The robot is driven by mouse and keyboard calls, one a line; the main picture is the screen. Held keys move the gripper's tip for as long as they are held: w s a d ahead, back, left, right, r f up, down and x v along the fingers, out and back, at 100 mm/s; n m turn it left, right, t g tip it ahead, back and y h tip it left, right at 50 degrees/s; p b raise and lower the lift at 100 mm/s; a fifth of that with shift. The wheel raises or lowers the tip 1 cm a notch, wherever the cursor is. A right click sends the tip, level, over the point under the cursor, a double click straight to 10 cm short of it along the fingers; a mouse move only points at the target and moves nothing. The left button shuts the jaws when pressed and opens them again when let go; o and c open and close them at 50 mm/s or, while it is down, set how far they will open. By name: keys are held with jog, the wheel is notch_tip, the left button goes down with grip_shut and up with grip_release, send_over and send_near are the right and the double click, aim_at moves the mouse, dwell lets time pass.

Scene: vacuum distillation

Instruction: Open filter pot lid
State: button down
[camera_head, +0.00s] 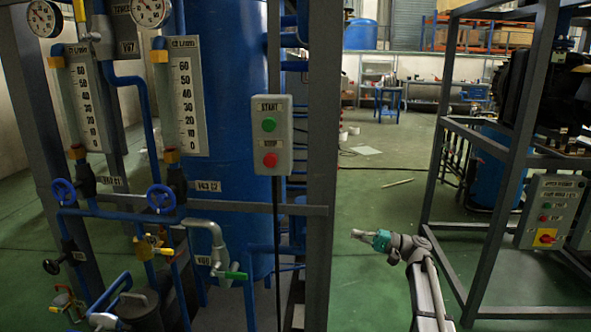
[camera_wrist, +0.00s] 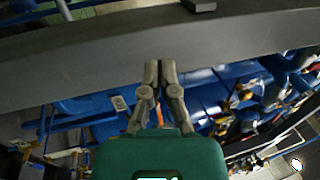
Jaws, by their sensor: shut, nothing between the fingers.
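My gripper (camera_head: 355,234) points left over the open floor in the head view, to the right of the rig's grey post. It is shut and empty. In the wrist view its fingertips (camera_wrist: 160,64) are together, in front of a grey beam (camera_wrist: 70,65). A dark grey pot-like vessel (camera_head: 140,310) stands low at the left in the head view, behind pipes and cut off by the lower edge. It may be the filter pot; I cannot tell its lid clearly. My gripper is well to the right of it and apart from it.
The rig has a START/STOP box (camera_head: 270,135), a blue tank (camera_head: 232,60), blue handwheels (camera_head: 161,198) and a green-handled valve (camera_head: 232,275). A second frame (camera_head: 495,190) with a control panel (camera_head: 552,212) stands right.

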jog(key=s+a+f+g+h, duration=0.1)
jog(key=s+a+f+h, duration=0.2)
jog(key=s+f+h, duration=0.6)
jog(key=s+a+f+g+h, duration=0.1)
jog(key=s+a+f+h, duration=0.4)
jog(key=f, duration=0.5)
jog(key=s+d+f+n+h, duration=0.2)
jog(key=s+d+f+h, duration=0.1)
jog(key=s+d+h, duration=0.5)
notch_tip(320, 180, up, 32)
jog(key=a+y+p, duration=0.1)
jog(key=p, duration=3.2)
jog(key=shift+s+g, duration=0.3)
jog(key=shift+s, duration=0.15)
jog(key=c, duration=1.4)
grip_release()
jog(key=shift+f, duration=0.1)
